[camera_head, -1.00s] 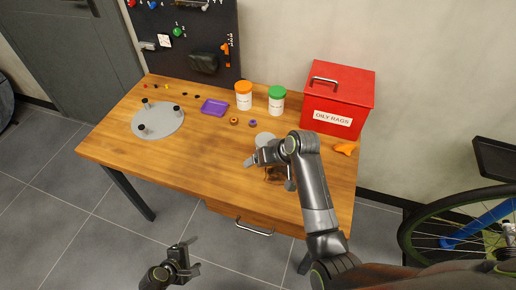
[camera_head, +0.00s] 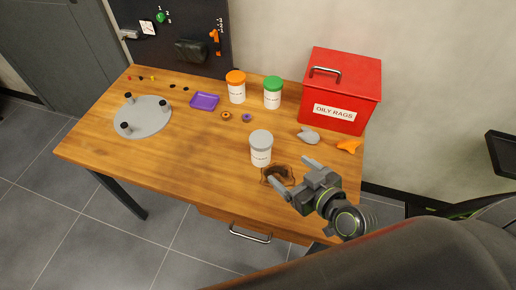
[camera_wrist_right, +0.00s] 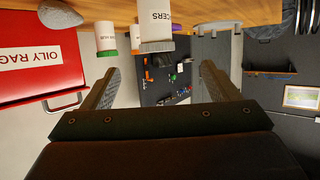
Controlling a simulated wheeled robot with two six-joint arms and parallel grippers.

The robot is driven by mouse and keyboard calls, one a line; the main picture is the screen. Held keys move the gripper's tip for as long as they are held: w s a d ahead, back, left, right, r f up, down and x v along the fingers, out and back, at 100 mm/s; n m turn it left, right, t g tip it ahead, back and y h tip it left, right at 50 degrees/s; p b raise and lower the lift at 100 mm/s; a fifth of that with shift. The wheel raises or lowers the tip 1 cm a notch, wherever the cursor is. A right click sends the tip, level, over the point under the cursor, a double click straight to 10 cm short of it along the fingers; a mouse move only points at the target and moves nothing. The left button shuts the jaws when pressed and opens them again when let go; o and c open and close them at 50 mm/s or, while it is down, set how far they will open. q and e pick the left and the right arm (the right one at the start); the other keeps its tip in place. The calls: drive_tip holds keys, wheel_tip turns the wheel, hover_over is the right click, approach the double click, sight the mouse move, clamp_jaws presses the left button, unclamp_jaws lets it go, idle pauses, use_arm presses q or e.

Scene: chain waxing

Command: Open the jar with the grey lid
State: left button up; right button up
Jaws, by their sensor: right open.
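The white jar with the grey lid (camera_head: 261,147) stands upright on the table, its lid on. My right gripper (camera_head: 297,177) is open and empty, to the right of and nearer than the jar, with its fingers pointing toward it and apart from it. In the right wrist view the picture is upside down. The jar (camera_wrist_right: 156,22) shows there ahead, between the lines of the open fingers (camera_wrist_right: 160,75), with part of its label readable. My left gripper is not in view.
A jar with an orange lid (camera_head: 236,87) and one with a green lid (camera_head: 272,93) stand behind. A red rag box (camera_head: 340,92), grey lump (camera_head: 308,135) and orange item (camera_head: 348,146) are at right. A brown patch (camera_head: 277,174) lies near the gripper. The left-front tabletop is clear.

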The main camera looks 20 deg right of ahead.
sight(267, 150)
drive_tip(key=x, duration=1.1)
drive_tip(key=shift+p, duration=0.35)
drive_tip(key=x, duration=0.2)
drive_tip(key=d+x, duration=0.1)
drive_tip(key=x, duration=0.1)
drive_tip(key=shift+f, duration=0.15)
drive_tip(key=shift+w+a+f+p, duration=0.25)
drive_tip(key=shift+w+p, duration=0.05)
drive_tip(key=shift+w, duration=0.3)
drive_tip(key=shift+c, duration=0.2)
drive_tip(key=c, duration=1.1)
